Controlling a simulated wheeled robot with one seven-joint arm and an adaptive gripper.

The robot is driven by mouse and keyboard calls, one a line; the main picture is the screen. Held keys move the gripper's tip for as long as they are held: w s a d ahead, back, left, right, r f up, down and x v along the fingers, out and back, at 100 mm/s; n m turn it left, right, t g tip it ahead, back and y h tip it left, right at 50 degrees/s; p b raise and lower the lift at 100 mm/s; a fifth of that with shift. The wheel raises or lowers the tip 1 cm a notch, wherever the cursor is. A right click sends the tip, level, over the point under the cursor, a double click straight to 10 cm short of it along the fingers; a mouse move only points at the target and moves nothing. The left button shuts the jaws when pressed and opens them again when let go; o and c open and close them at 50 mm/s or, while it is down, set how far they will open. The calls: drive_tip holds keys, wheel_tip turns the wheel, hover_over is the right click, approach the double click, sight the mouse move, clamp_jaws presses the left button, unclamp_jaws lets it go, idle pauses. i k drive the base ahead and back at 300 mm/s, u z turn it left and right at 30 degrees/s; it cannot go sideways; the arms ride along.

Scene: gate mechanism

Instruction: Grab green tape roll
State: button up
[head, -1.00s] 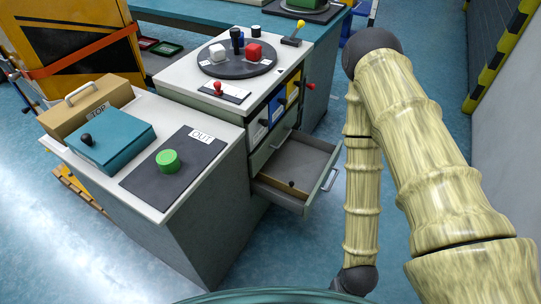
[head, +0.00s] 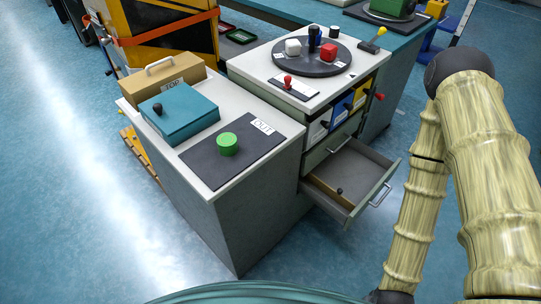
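The green tape roll (head: 227,144) sits on the dark mat (head: 208,168) labelled "OUT" on the lower white counter (head: 196,191). It looks like a short green cylinder lying flat, and nothing touches it. My gripper is not in view. Only my bamboo-patterned arm links show at the right, well apart from the tape roll.
An open drawer (head: 352,171) juts out to the right. A dark turntable (head: 311,58) holds white and red cubes. Floor in front is clear.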

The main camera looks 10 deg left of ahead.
sight(227, 142)
drive_tip(key=u, duration=1.1)
drive_tip(key=k, duration=0.45)
drive_tip(key=u, duration=0.1)
